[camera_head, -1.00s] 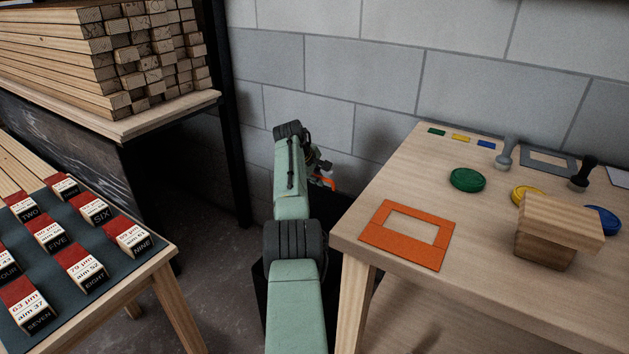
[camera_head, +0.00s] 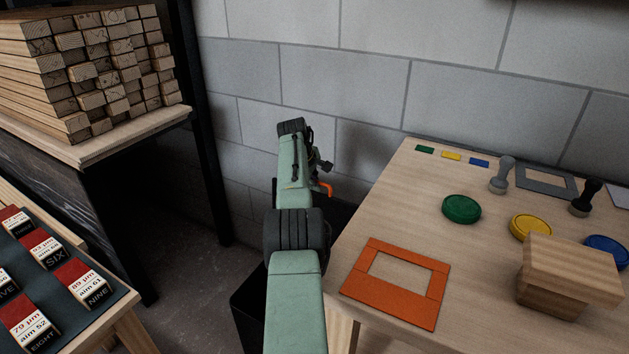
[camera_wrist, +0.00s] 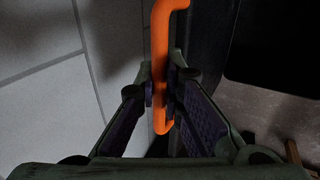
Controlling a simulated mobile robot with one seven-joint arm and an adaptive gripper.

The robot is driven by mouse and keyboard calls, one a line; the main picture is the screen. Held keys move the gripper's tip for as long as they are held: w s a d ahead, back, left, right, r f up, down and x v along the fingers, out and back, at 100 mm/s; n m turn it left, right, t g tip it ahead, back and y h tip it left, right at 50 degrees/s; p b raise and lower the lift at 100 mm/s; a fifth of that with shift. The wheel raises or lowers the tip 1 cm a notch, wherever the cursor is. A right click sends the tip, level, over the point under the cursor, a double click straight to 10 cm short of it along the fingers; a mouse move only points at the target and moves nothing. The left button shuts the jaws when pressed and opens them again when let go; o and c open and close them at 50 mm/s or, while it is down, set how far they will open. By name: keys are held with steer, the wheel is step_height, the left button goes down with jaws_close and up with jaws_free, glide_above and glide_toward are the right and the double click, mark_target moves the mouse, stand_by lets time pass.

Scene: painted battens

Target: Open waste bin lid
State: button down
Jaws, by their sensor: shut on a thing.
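An orange bar handle (camera_wrist: 160,60) runs down the middle of the wrist view, between the two fingers of my gripper (camera_wrist: 161,92), which are shut on it. In the head view a small part of the orange handle (camera_head: 326,188) shows just right of my arm, whose links hide most of the gripper. The black waste bin (camera_head: 249,312) stands on the floor, partly hidden behind my arm. A dark panel (camera_wrist: 268,40) fills the upper right of the wrist view; I cannot tell whether it is the lid or the bin's body, nor how far the lid is open.
A wooden table (camera_head: 400,215) with an orange frame (camera_head: 397,283), coloured discs, stamps and a wooden block stands close on the right. A grey block wall (camera_head: 370,80) is behind. A shelf of stacked battens (camera_head: 90,75) and a low table of labelled blocks (camera_head: 75,285) are left.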

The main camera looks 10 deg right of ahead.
steer(key=shift+d+r, duration=0.1)
stand_by(0.3)
steer(key=c, duration=1.7)
jaws_free()
steer(key=shift+s+f, duration=0.1)
steer(key=shift+f, duration=0.1)
